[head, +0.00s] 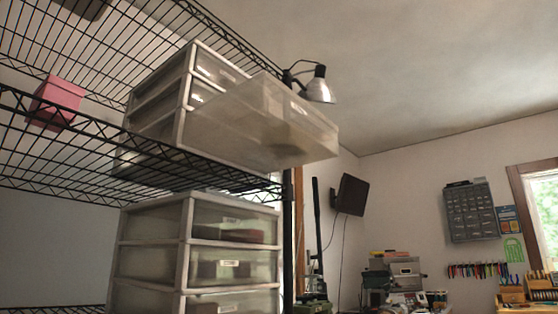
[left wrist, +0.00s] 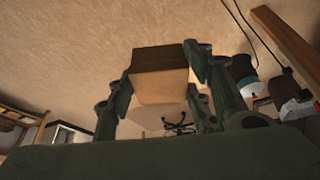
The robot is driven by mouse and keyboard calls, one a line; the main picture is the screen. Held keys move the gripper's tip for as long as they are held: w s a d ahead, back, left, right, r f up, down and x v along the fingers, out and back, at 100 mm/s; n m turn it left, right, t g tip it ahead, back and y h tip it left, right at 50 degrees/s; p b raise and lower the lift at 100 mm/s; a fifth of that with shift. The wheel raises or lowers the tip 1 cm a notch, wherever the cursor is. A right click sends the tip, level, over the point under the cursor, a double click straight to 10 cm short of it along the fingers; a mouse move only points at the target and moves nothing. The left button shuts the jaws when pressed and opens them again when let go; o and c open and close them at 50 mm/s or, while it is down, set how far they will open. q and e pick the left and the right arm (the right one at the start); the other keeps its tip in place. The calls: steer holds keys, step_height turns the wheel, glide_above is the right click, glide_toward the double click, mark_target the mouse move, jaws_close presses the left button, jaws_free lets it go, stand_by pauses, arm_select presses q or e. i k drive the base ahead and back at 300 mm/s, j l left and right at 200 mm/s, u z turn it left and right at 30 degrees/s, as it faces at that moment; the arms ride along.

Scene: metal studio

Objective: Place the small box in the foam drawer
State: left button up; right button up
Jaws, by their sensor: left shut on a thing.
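In the left wrist view a small box (left wrist: 160,84), dark brown on top and tan on its front face, sits between the fingers of my left gripper (left wrist: 162,66). The gripper is shut on it. Neither gripper nor the held box shows in the head view. There, a translucent drawer (head: 299,130) of the upper drawer unit is pulled far out to the right, with a vague darker shape seen through its wall. I cannot read its label, so I cannot confirm it is the foam drawer.
The upper drawer unit (head: 186,92) stands on a black wire shelf (head: 235,179); a second drawer unit (head: 186,245) with shut drawers stands below. A pink box (head: 57,100) sits on the shelf at left. A lamp (head: 318,88) is behind the open drawer.

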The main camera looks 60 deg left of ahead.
mark_target(235, 151)
steer(key=i, duration=1.7)
steer(key=i+u, duration=0.2)
steer(key=u, duration=0.25)
steer(key=i+l+u, duration=0.1)
steer(key=u, duration=0.35)
steer(key=i+l+u, duration=0.2)
steer(key=u, duration=0.25)
steer(key=i+u, duration=0.1)
steer(key=u, duration=1.75)
